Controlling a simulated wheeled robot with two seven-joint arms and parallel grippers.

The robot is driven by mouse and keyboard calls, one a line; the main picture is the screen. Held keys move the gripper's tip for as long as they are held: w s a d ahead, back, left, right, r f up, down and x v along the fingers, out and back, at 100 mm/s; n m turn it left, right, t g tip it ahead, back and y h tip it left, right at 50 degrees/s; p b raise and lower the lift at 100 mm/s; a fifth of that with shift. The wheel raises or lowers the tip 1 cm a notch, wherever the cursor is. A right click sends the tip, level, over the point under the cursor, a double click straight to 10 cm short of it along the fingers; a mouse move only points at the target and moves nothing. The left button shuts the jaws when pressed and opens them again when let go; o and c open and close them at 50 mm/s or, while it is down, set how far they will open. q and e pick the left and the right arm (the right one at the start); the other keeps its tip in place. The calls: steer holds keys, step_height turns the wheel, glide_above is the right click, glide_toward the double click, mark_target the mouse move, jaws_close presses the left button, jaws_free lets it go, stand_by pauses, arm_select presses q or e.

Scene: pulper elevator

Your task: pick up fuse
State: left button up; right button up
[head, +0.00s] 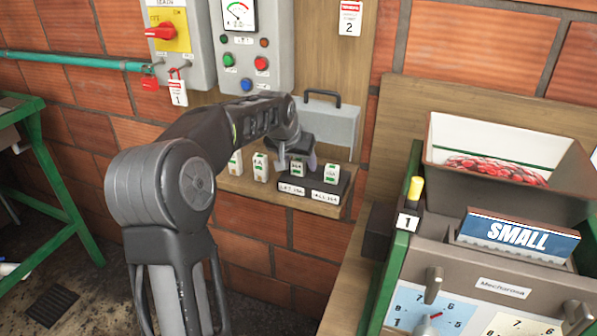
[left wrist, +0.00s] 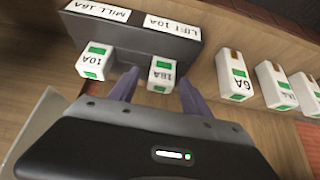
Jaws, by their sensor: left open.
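The dark fuse holder (head: 311,184) sits on the wooden shelf, with labels reading LIFT 10A and MILL 16A; it also shows in the left wrist view (left wrist: 130,38). A white and green fuse marked 16A (left wrist: 161,75) stands on the LIFT side. A fuse marked 10A (left wrist: 96,62) stands on the MILL side; it shows at the right of the holder in the head view (head: 331,174). My left gripper (left wrist: 158,88) is open, its fingers on either side of the 16A fuse; whether they touch it I cannot tell. My right gripper is out of view.
Loose white fuses, one marked 6A (left wrist: 235,78), stand on the shelf beside the holder (head: 260,167). Control panels hang above.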

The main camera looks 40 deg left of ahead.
arm_select(q)
steer(key=shift+c, duration=0.4)
jaws_close()
